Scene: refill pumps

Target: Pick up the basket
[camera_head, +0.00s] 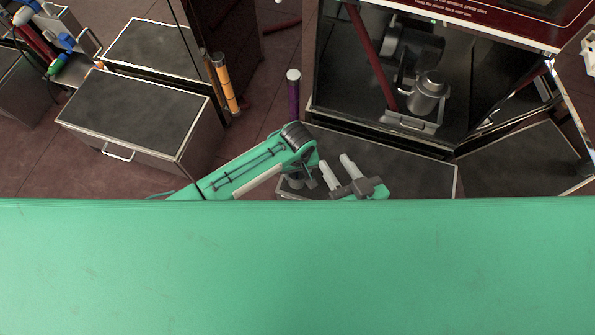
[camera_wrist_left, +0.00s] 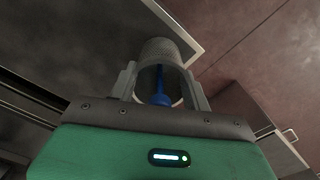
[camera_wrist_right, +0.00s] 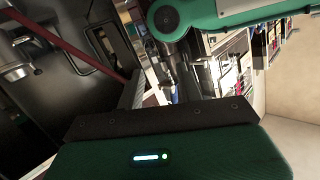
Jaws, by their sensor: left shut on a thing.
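A grey mesh-walled cylindrical basket (camera_wrist_left: 162,48) is held between the two fingers of my left gripper (camera_wrist_left: 160,85) in the left wrist view. A blue stem (camera_wrist_left: 160,88) shows in its open near side. The gripper with two pale fingers in the head view appears to be my right gripper (camera_head: 336,163). Its fingers are apart with nothing visible between them, beside my left arm's joint.
An open machine cabinet holds a metal canister (camera_head: 428,96) on a tray (camera_head: 412,124) beside a red bar (camera_head: 371,55). Dark-topped steps (camera_head: 135,110) stand on the brown floor. Orange (camera_head: 225,85) and purple (camera_head: 293,95) cylinders stand between. My left arm passes close to my right gripper.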

